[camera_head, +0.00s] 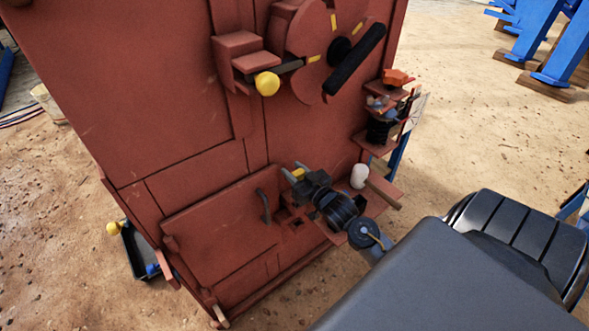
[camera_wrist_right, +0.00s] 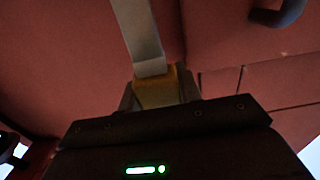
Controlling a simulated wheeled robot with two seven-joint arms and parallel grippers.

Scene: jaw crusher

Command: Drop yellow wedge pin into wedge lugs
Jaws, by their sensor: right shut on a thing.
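My right gripper (camera_head: 293,171) is at the lower middle of the red crusher body (camera_head: 190,130), beside the right edge of a lower hatch panel. It is shut on the yellow wedge pin (camera_head: 298,174), of which only a small part shows in the head view. In the right wrist view, the yellow part of the pin (camera_wrist_right: 156,88) sits between the grey fingers (camera_wrist_right: 157,92), with a flat grey metal bar (camera_wrist_right: 140,35) rising from it toward the red surface. I cannot clearly make out the wedge lugs; the gripper hides part of that area. My left gripper is not in view.
A dark curved handle (camera_head: 263,206) is on the hatch just left of the gripper. A red shelf (camera_head: 384,187) with a white cylinder (camera_head: 359,176) stands right of it. A yellow knob (camera_head: 267,83) protrudes above. A black tray (camera_head: 140,255) lies on the ground at left.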

